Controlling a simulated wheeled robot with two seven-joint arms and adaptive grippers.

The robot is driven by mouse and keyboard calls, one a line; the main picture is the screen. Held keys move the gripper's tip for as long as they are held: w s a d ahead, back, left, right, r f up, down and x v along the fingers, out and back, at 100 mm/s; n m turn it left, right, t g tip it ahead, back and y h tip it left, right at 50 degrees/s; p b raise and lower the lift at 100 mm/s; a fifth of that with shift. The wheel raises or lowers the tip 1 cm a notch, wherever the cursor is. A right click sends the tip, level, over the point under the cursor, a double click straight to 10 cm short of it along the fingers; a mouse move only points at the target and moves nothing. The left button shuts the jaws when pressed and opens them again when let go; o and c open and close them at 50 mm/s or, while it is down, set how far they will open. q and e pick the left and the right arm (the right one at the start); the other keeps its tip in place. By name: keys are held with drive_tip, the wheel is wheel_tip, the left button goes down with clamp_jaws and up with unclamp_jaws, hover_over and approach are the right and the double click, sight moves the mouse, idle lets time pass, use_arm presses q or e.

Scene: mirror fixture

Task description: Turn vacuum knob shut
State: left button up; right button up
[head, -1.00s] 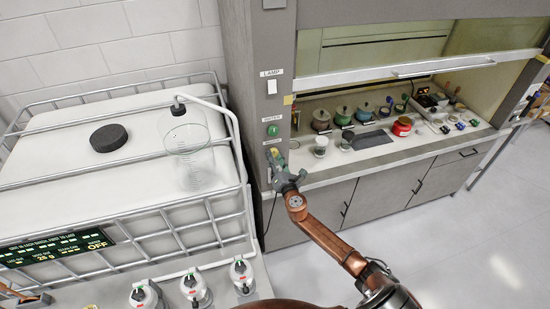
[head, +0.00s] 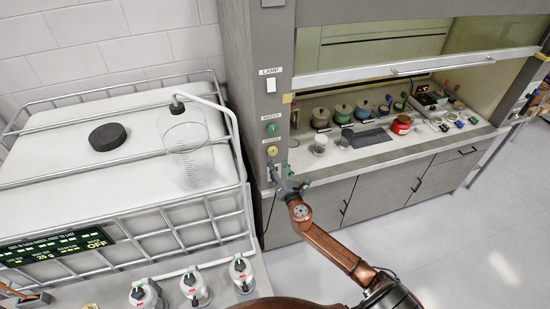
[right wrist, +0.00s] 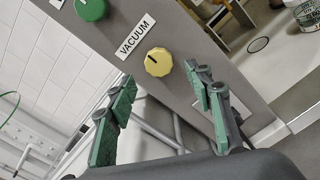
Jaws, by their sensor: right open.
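The yellow vacuum knob (head: 272,151) sits on the grey post of the fume hood, below the green water knob (head: 271,129). In the right wrist view the vacuum knob (right wrist: 158,62) has a dark pointer line and sits beside the VACUUM label (right wrist: 134,37). My right gripper (head: 277,168) is just below the knob in the head view. In the right wrist view its green-padded fingers (right wrist: 160,105) are spread, with the knob beyond and between their tips, apart from both.
The LAMP switch (head: 271,85) is higher on the same post. A caged white tank (head: 80,185) with a clear graduated vessel (head: 187,145) stands at left. Jars and a red container (head: 401,125) stand on the hood worktop (head: 350,155). The floor at right is clear.

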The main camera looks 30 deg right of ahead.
drive_tip(key=v, duration=0.7)
drive_tip(key=shift+s, duration=0.15)
